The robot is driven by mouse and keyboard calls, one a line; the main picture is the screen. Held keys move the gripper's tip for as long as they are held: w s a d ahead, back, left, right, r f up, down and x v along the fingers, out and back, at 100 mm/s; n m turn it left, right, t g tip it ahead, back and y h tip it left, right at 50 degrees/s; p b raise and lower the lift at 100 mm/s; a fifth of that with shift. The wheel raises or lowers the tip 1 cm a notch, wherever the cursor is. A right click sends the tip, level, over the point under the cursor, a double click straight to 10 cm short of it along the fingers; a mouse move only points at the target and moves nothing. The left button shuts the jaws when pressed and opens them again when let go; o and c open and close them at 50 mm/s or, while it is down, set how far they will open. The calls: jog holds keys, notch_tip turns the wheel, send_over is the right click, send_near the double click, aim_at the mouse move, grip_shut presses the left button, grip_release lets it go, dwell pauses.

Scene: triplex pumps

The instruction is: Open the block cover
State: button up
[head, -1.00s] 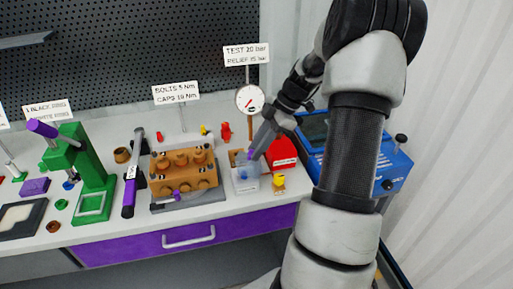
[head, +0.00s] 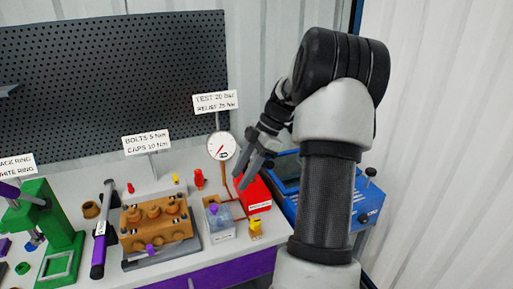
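A small clear box (head: 221,223) stands at the right part of the bench top, in front of the gauge. A purple knob (head: 213,209) shows at its top left. The box seems to be the block with its clear cover, but I cannot tell whether the cover is open or shut. My gripper (head: 242,183) hangs above and behind the box, its two dark grey fingers apart and empty. It seems clear of the box and lies in front of the red box (head: 255,194) in the picture.
A pressure gauge (head: 221,146) stands behind the clear box. A yellow part (head: 256,228) lies to its front right, and a blue machine (head: 342,200) stands further right. An orange pump block (head: 156,224) with brass caps lies left, beside a purple-handled wrench (head: 101,240).

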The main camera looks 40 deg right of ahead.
jog(key=v, duration=1)
jog(key=shift+p, duration=0.35)
